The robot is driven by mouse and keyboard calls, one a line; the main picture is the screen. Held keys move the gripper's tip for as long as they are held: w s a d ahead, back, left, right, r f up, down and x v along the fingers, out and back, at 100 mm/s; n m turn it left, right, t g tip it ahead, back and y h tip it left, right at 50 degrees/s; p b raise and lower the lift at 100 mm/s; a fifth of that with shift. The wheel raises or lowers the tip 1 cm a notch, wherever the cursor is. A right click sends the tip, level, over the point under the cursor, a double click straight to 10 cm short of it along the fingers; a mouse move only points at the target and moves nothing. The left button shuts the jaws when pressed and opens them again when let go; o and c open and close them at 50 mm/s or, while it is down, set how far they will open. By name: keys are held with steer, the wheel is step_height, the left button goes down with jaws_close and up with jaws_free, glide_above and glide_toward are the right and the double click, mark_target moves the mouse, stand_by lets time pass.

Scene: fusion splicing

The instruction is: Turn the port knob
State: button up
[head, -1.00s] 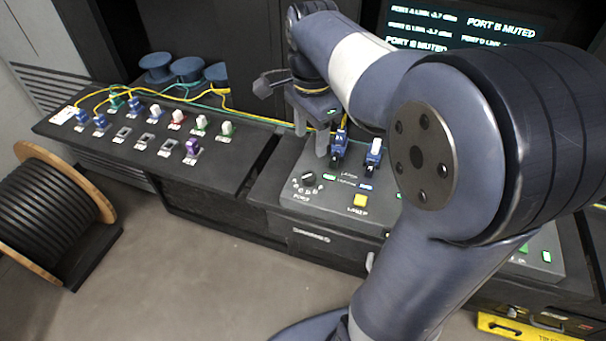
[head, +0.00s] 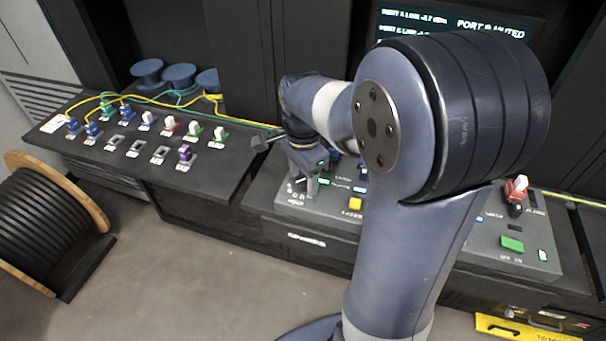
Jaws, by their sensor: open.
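The black port knob on the grey panel (head: 328,207) is hidden behind my gripper. Only some small white marks of its dial show beside the fingers. My gripper (head: 306,184) points down over the panel's left end, at the knob's place, with its jaws open. I cannot tell whether the fingers touch the knob or stand around it. The yellow laser button (head: 355,203) is just right of the gripper, with a lit green indicator (head: 324,181) above it.
A black patch board (head: 225,172) with several coloured connectors and yellow and green cables lies to the left. A cable drum (head: 50,225) stands on the floor at lower left. A red-and-white switch (head: 516,188) and a green button (head: 512,243) are at right. A screen (head: 455,22) reads "PORT B MUTED".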

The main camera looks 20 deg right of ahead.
steer(key=shift+c, duration=0.5)
steer(key=c, duration=0.9)
steer(key=shift+n, duration=0.3)
steer(key=n+p, duration=0.1)
steer(key=n, duration=0.2)
steer(key=shift+r+n, duration=0.1)
steer(key=shift+n, duration=0.2)
steer(key=n+p, duration=0.1)
steer(key=n, duration=0.3)
steer(key=shift+n, duration=0.3)
steer(key=n, duration=0.4)
steer(key=shift+n+p, duration=0.3)
steer(key=shift+p, duration=0.05)
steer(key=shift+n, duration=2.1)
